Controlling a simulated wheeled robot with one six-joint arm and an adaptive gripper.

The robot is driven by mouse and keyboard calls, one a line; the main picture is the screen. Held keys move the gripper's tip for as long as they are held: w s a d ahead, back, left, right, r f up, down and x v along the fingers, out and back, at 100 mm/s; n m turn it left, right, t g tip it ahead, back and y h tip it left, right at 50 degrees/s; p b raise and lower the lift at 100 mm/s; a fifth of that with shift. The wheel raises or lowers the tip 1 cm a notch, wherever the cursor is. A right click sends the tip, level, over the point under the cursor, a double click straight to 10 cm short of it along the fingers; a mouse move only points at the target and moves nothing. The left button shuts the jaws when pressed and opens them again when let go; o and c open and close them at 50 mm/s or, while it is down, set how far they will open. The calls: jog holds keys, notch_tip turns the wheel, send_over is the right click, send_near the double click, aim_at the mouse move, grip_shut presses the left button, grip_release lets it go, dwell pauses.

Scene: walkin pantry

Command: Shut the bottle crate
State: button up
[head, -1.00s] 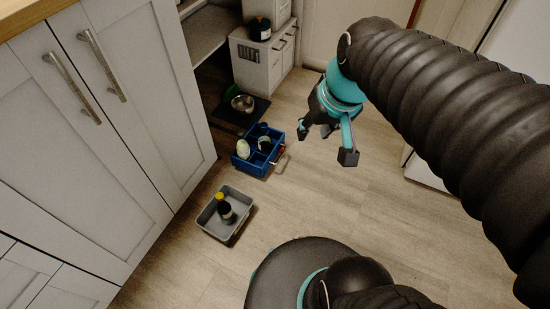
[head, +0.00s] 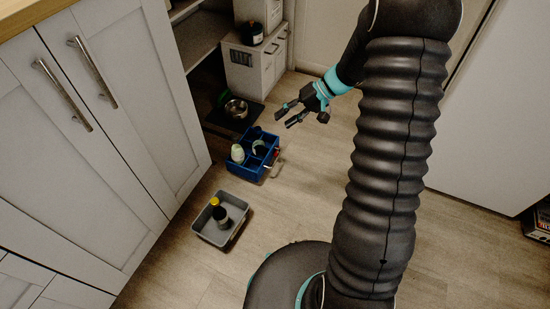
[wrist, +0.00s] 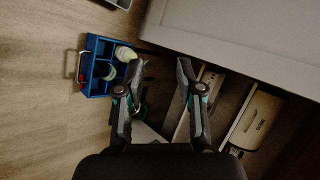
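The blue bottle crate (head: 270,171) stands on the floor in the middle of the head view, its compartments open from above.
Grey cabinets (head: 110,110) line the left. Floor right of the crate is clear.

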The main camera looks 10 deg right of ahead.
jog(key=w+d+f+m+t+y, duration=0.1)
jog(key=w+d+f+t+y, duration=0.15)
jog(key=f, duration=0.65)
jog(key=w+d+f+m+t+y, duration=0.1)
jog(key=w+d+f+m, duration=0.2)
jog(key=f, duration=0.7)
jog(key=m+t, duration=0.2)
jog(key=t, duration=0.3)
send_near(275, 161)
jog(key=shift+h, duration=0.25)
jog(key=x, duration=1)
jog(key=shift+w+f, duration=0.15)
grip_shut()
